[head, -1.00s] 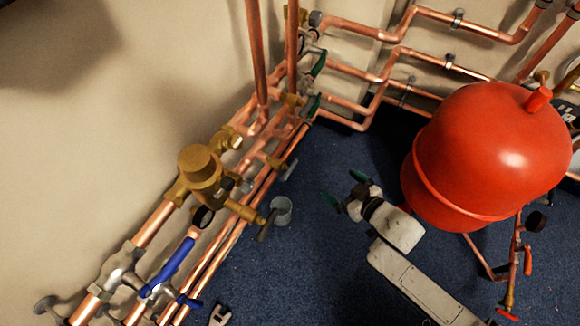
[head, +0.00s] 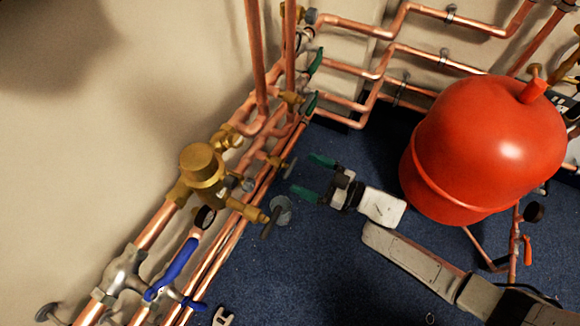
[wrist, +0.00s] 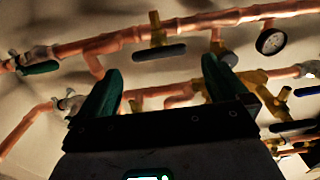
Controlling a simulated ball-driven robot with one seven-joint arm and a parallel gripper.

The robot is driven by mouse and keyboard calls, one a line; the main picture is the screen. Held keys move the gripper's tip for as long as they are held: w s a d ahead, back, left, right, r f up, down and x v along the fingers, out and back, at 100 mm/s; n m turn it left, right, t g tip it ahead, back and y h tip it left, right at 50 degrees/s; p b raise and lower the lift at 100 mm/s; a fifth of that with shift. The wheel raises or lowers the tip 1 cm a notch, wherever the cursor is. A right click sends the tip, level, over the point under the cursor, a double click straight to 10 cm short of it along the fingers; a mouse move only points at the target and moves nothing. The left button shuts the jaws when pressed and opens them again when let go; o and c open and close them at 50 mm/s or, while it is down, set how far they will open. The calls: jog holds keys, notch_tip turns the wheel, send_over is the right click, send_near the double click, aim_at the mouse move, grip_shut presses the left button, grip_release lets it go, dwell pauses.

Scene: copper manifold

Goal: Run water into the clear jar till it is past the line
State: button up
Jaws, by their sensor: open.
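The jar (head: 281,208), small and greyish, stands on the blue floor beside the lower copper pipes. Its line and any water in it are too small to make out. A brass tap (head: 244,211) with a dark lever (head: 270,222) reaches out from the pipes at the jar's left; the lever partly overlaps the jar in the head view. A second dark lever (head: 290,167) sits further up the pipes. My gripper (head: 313,177) is open and empty, its green fingers pointing left toward the pipes, a little right of that second lever. In the wrist view my fingers (wrist: 162,70) are spread before pipes and brass valves.
A large red tank (head: 490,150) stands on the right, close to my arm. Copper pipes line the wall, with a brass valve body (head: 202,165) and a blue handle (head: 172,270). Blue floor (head: 300,270) is open between pipes and arm.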

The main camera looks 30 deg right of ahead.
aim_at(293, 168)
jog(key=shift+b+x, duration=0.75)
jog(key=shift+x, duration=2.2)
jog(key=shift+c, duration=0.2)
